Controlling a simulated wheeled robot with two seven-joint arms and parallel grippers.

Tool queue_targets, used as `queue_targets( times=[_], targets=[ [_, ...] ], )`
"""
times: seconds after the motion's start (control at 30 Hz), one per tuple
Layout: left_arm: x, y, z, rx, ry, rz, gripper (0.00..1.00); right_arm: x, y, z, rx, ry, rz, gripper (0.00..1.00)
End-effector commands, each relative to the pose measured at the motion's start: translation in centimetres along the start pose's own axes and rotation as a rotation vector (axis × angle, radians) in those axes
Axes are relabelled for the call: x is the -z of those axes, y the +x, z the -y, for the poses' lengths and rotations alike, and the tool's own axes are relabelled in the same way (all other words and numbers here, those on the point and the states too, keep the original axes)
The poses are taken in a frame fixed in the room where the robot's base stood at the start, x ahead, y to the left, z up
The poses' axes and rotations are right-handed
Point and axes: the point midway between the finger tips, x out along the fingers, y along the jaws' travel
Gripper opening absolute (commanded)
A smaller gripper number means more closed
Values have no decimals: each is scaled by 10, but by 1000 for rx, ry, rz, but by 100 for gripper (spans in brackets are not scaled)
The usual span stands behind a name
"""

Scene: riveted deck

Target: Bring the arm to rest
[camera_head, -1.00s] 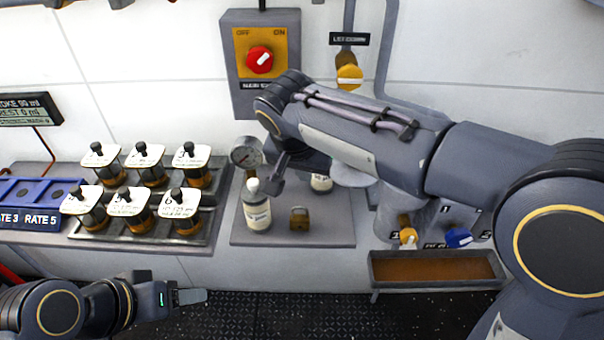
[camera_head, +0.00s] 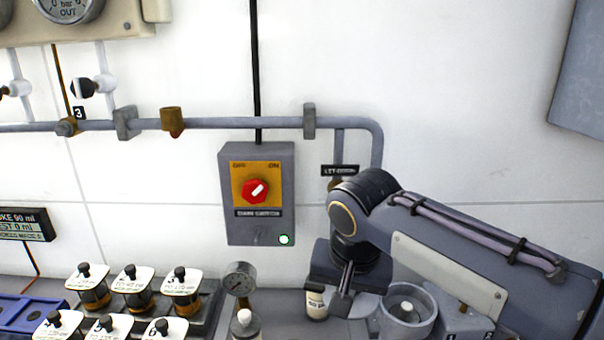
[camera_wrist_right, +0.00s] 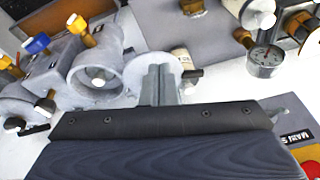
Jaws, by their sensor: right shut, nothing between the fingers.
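My right arm comes in from the right in the head view. Its gripper (camera_head: 345,298) points down, shut and empty, above the bench, to the right of the gauge and in front of a small labelled bottle (camera_head: 316,302). My left gripper is out of view.
A grey switch box (camera_head: 230,215) with a red knob (camera_head: 254,190) turned toward ON and a lit green lamp (camera_head: 284,239) is on the wall. A gauge (camera_head: 240,278), a grey cup (camera_head: 408,305) and several white-topped jars (camera_head: 130,280) stand below.

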Motion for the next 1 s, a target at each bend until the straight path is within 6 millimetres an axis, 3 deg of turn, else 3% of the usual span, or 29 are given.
queue_targets(
  times=[0.03, 0.1, 0.2, 0.33, 0.5, 0.6, 1.0],
  targets=[
    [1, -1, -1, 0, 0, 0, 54, -5, 2, -37, 44, 8, 27, 0],
    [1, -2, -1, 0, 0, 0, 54, -21, 7, -76, 113, -5, 50, 0],
    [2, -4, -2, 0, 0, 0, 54, -52, 14, -121, 206, -18, 45, 0],
    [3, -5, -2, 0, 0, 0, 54, -99, 27, -160, 295, -26, -9, 0],
    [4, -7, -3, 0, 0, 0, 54, -147, 45, -181, 338, -29, -104, 0],
    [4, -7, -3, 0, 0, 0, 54, -163, 54, -184, 341, -32, -139, 0],
    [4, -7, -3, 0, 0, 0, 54, -170, 59, -185, 341, -37, -158, 0]
  ],
)
